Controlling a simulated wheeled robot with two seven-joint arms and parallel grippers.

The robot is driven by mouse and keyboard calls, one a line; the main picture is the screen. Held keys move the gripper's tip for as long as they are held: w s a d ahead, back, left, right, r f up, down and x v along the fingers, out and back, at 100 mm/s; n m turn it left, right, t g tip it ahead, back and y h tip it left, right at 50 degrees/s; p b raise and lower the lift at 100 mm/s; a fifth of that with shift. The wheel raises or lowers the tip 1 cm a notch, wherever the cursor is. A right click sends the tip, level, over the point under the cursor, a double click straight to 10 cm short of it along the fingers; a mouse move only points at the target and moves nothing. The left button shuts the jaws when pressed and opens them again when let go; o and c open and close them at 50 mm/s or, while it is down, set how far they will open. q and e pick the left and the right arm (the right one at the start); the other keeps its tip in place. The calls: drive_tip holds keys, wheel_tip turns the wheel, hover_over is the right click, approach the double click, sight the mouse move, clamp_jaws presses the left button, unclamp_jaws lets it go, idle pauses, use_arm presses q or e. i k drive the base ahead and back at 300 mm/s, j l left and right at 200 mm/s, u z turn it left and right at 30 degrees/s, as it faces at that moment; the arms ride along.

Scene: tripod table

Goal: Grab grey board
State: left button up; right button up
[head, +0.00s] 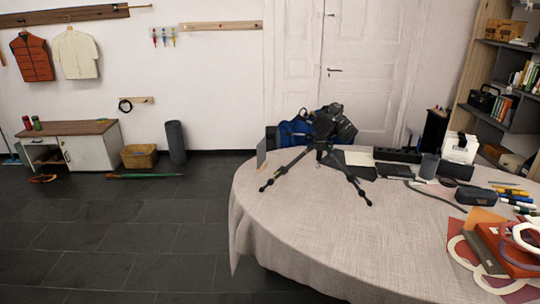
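A thin grey board (261,151) stands upright at the far left edge of the round table, in the head view. It is seen at a steep angle and looks narrow. A black tripod (320,148) with a camera on top stands on the table just right of it, one leg reaching close to the board. Neither of my grippers is in view, and nothing of my arms shows.
The table (290,220) has a light cloth, bare at front left. Dark boxes (398,155), a white box (459,148), a black case (475,195), markers and red items crowd its right side. A blue bag (293,132) is behind the tripod. Left floor is open.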

sight(261, 147)
drive_tip(key=i+j+z, duration=0.2)
drive_tip(key=i, duration=0.3)
drive_tip(key=i+j+z, duration=0.15)
drive_tip(key=i, duration=0.4)
drive_tip(key=i+j+z, duration=0.2)
drive_tip(key=i, duration=0.3)
